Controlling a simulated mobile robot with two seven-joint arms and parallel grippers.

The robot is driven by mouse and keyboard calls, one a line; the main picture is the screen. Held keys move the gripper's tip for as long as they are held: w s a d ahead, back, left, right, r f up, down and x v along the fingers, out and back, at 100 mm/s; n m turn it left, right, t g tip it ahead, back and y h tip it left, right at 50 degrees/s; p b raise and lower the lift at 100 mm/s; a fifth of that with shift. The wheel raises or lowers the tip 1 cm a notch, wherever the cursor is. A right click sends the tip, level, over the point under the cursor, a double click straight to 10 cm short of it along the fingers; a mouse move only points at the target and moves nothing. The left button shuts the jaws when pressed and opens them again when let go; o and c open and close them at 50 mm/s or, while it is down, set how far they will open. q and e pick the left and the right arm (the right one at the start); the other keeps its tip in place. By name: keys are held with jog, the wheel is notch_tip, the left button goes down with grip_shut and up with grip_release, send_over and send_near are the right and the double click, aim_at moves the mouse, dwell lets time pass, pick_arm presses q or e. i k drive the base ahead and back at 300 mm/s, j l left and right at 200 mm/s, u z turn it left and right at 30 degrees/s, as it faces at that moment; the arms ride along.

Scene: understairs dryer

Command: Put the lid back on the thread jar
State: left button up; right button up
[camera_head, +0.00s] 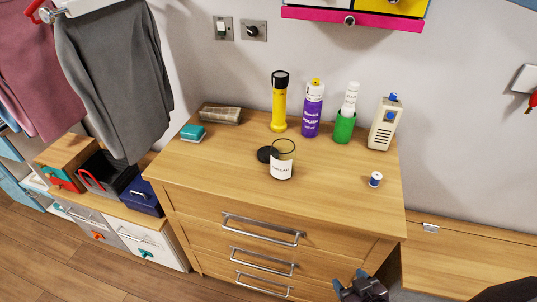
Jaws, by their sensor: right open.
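The thread jar (282,171) is a short glass jar with a white label, standing upright and open-topped near the middle of the wooden dresser top. A flat, round black lid (263,154) lies on the dresser just left of and slightly behind the jar, its right part hidden by it. A small blue and white thread spool (375,179) stands to the right. My right gripper (351,279) is at the bottom edge of the view, in front of the dresser, open and well away from jar and lid. My left gripper is out of view.
Behind the jar stand a yellow flashlight (279,105), a purple spray can (312,112), a green cup (344,128) and a beige device (385,125). The dresser's front area is clear.

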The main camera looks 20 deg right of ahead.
aim_at(283, 150)
jog(key=i+j+z, duration=0.45)
jog(key=j, duration=0.2)
jog(key=j+z, duration=0.2)
jog(key=j, duration=0.15)
jog(key=i+j+z, duration=0.25)
jog(key=j, duration=0.15)
jog(key=j+z, duration=0.2)
jog(key=j, duration=0.2)
